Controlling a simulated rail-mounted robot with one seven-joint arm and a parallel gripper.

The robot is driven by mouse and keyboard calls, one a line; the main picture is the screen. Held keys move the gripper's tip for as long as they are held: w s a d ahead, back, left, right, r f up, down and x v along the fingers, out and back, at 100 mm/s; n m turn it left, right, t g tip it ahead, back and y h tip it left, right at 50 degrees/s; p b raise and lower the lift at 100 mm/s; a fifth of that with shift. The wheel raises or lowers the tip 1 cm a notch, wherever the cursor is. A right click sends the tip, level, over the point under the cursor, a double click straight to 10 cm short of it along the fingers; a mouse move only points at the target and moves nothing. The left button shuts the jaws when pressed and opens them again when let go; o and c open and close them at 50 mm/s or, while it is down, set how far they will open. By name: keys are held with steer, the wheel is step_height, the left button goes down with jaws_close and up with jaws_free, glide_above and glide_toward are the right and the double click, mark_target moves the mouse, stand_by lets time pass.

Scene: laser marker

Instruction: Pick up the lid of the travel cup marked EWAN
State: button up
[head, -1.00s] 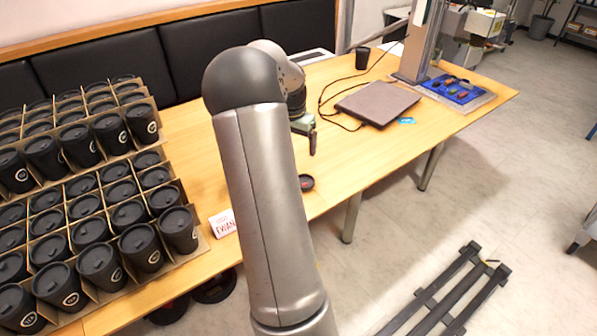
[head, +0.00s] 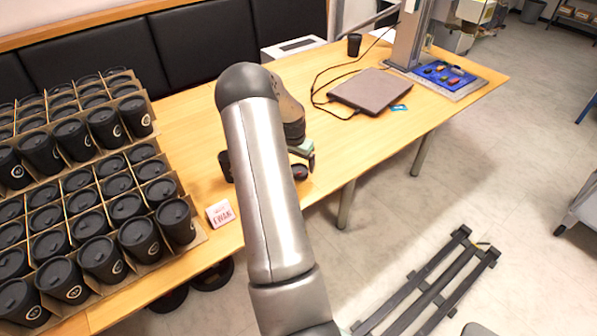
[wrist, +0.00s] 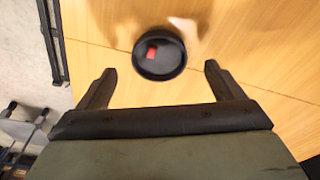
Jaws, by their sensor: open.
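A round black lid (wrist: 159,54) with a small red piece in it lies on the wooden table, just ahead of my gripper and between the lines of its fingers. In the head view the lid (head: 300,171) is by the table's front edge, partly hidden by my arm. My gripper (wrist: 158,76) is open and empty, with its fingers apart and not touching the lid. A dark cup (head: 226,165) stands partly hidden behind my arm. A small white sign with red lettering, seemingly EWAN (head: 220,214), stands on the table to the left.
Cardboard crates of lidded black cups (head: 100,255) fill the table's left side. A closed laptop (head: 372,91) with a cable, a blue tray (head: 446,78) and another black cup (head: 354,44) are farther back. The tabletop (head: 350,150) right of my gripper is clear.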

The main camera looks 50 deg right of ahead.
mark_target(299, 171)
steer(key=f, duration=0.3)
steer(key=shift+d+f, duration=0.15)
steer(key=shift+d, duration=0.1)
steer(key=c, duration=1)
steer(key=shift+c, duration=0.2)
